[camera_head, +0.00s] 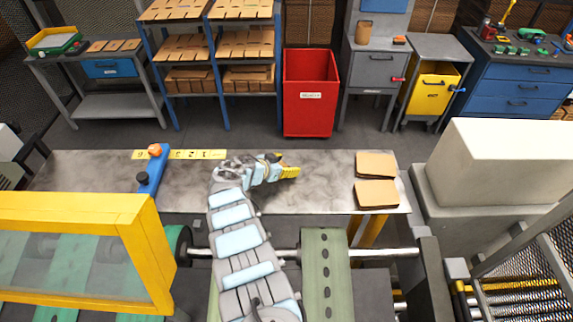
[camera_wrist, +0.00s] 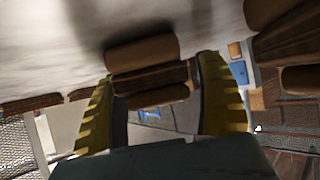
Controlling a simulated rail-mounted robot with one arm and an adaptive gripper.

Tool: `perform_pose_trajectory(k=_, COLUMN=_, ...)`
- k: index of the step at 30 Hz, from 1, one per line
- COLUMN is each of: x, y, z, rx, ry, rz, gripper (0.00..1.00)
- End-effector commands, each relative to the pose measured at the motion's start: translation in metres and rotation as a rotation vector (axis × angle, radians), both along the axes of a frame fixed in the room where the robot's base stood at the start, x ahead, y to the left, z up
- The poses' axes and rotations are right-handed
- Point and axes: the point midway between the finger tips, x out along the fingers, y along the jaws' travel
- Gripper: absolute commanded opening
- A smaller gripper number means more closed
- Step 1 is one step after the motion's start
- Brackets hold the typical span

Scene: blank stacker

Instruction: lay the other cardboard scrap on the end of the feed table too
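Two brown cardboard pieces lie on the right end of the grey feed table (camera_head: 325,188). The far piece (camera_head: 376,164) and the near piece (camera_head: 377,193) lie close together, front to back. My gripper (camera_head: 292,172) is over the middle of the table, to the left of both pieces and apart from them, with its yellow fingers pointing right. In the wrist view its fingers (camera_wrist: 160,95) are spread apart. Brown shapes (camera_wrist: 143,54) show above and between them there, but I cannot tell which pieces they are. I see no cardboard in the gripper in the head view.
A blue stop with an orange knob (camera_head: 150,172) and a yellow numbered strip (camera_head: 180,155) are on the table's left part. A yellow-framed guard (camera_head: 85,250) stands at front left. A pale block (camera_head: 500,165) stands right of the table. A red bin (camera_head: 310,92) is behind.

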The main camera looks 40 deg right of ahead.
Motion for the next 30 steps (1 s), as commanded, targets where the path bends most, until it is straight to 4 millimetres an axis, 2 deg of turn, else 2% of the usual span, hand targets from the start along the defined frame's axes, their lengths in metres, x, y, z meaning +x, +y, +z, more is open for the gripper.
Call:
perform_pose_trajectory(k=11, x=0.001, y=0.007, z=0.009, rx=-0.002, ry=-0.002, rz=0.0, gripper=0.71)
perform_pose_trajectory(k=30, x=-0.002, y=0.058, z=0.04, rx=-0.001, ry=-0.001, rz=0.001, gripper=0.71)
